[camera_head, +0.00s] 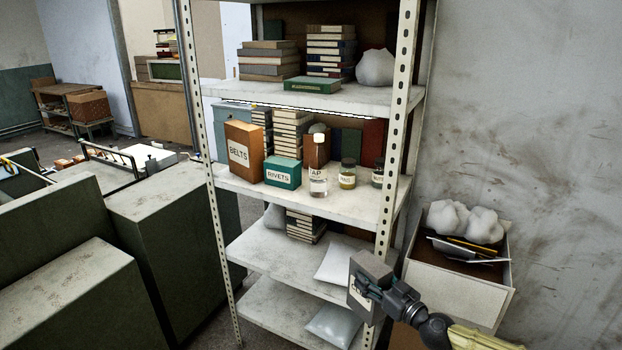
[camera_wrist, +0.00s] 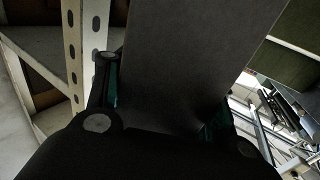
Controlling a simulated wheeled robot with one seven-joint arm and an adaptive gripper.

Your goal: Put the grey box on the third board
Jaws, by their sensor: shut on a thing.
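The grey box (camera_head: 371,270) is in my gripper (camera_head: 375,292) at the lower right of the head view, in front of the shelf unit's right front post. It has a pale label, mostly hidden by the gripper. In the wrist view the box (camera_wrist: 190,60) fills the middle as a dark grey face between the fingers. The shelf unit has several boards. A middle board (camera_head: 262,192) holds an orange BELTS box (camera_head: 244,150), a green RIVETS box (camera_head: 283,172) and jars. The board below it (camera_head: 265,255) is at about the height of the held box.
A white bag (camera_head: 335,263) lies on the board below the jars, with books (camera_head: 305,225) behind; its left front is clear. Another bag (camera_head: 333,323) lies on the lowest board. A bin (camera_head: 460,275) stands at right, green cabinets (camera_head: 160,230) at left. The perforated post (camera_head: 388,190) is close to the box.

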